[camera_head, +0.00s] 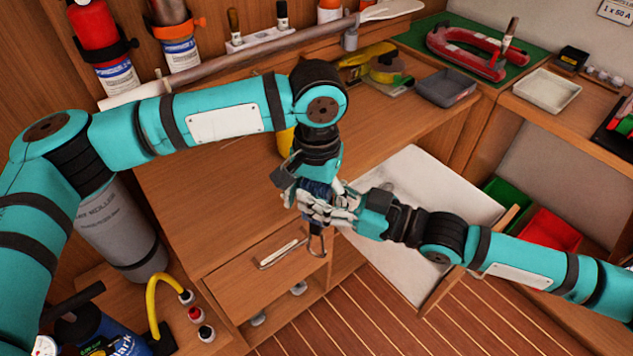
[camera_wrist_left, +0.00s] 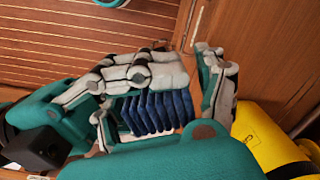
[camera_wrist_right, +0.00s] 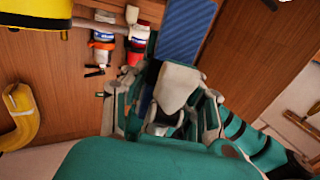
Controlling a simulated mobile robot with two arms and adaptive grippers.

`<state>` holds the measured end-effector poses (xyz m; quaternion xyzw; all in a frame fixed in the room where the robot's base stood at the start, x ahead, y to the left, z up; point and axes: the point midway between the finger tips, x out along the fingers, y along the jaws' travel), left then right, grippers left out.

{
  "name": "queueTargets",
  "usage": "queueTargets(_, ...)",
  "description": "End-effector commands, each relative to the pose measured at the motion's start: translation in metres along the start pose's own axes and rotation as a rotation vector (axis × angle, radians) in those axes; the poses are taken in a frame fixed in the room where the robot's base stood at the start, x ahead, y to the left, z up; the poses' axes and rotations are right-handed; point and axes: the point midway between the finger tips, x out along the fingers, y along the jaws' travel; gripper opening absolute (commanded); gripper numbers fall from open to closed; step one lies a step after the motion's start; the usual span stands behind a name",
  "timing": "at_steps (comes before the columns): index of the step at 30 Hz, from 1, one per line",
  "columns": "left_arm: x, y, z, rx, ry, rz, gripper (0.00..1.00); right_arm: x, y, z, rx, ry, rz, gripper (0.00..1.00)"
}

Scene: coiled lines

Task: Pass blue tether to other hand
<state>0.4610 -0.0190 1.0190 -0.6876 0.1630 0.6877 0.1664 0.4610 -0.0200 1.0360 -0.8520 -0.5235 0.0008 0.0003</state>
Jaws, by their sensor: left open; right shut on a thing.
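The blue tether (camera_head: 318,188) is a dark blue folded webbing bundle, held in the air over the front of the wooden worktop. A metal hook (camera_head: 316,242) hangs just below it. My right gripper (camera_head: 336,206) comes in from the right and is shut on the tether. My left gripper (camera_head: 298,186) comes down from above, open, with its fingers close beside the bundle. In the left wrist view the folds of the tether (camera_wrist_left: 158,112) show between pale finger pads; contact with the left fingers is unclear. In the right wrist view a blue strap (camera_wrist_right: 186,30) rises beyond the fingers.
A yellow object (camera_wrist_left: 268,135) stands close to my left gripper. An open drawer (camera_head: 425,185) with a pale inside lies below the right arm. The worktop's left part is clear.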

Motion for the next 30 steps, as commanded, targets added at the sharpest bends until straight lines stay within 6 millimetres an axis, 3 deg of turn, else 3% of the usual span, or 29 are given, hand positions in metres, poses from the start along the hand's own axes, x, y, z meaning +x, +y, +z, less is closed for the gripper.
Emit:
queueTargets(11, 0.006, -0.0001, -0.0001, 0.0, 0.001, 0.001, 0.73, 0.0002, 0.0, -0.0014, -0.001, 0.003, 0.0, 0.0)
queueTargets(28, 0.0057, -0.0004, -0.0001, -0.001, 0.001, 0.0, 0.0, 0.0001, 0.0, -0.0013, -0.001, 0.003, 0.0, 0.0)
queueTargets(29, 0.005, -0.0003, -0.0004, -0.001, 0.002, 0.0, 0.0, 0.0001, 0.0, -0.0014, -0.001, 0.003, 0.0, 0.28)
queueTargets(30, 0.005, -0.0003, -0.0004, -0.001, 0.002, 0.0, 0.0, 0.0001, 0.0, -0.0013, -0.001, 0.003, 0.0, 0.34)
